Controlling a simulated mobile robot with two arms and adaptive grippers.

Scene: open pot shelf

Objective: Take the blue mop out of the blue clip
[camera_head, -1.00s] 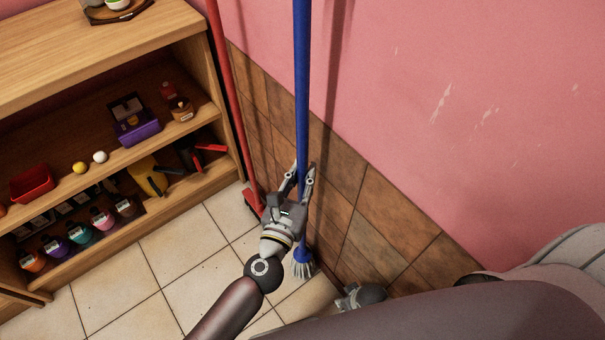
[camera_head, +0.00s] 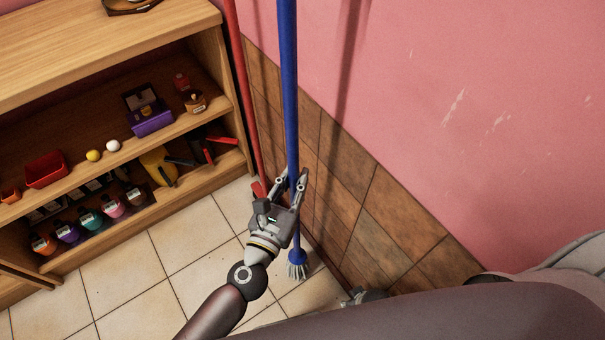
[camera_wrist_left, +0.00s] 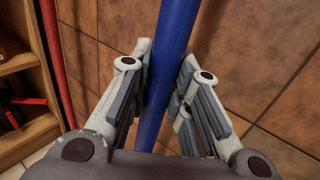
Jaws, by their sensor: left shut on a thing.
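The blue mop (camera_head: 289,90) stands nearly upright in front of the pink wall, its pale bristle head (camera_head: 297,270) low over the floor tiles. Whether the bristles touch the floor is unclear. My left gripper (camera_head: 293,178) is shut around the lower handle. In the left wrist view the blue handle (camera_wrist_left: 170,60) runs between both fingers. The blue clip is out of sight, with the handle's top cut off by the picture edge. A grey part that may be my right gripper (camera_head: 366,295) shows only slightly behind my dark arm, so its jaws are hidden.
A red pole (camera_head: 243,90) stands just left of the mop, close to the handle. The wooden shelf (camera_head: 190,12) with small pots, a red tray (camera_head: 46,169) and a purple box (camera_head: 152,123) is at left. Tiled floor (camera_head: 140,270) is clear in front of it.

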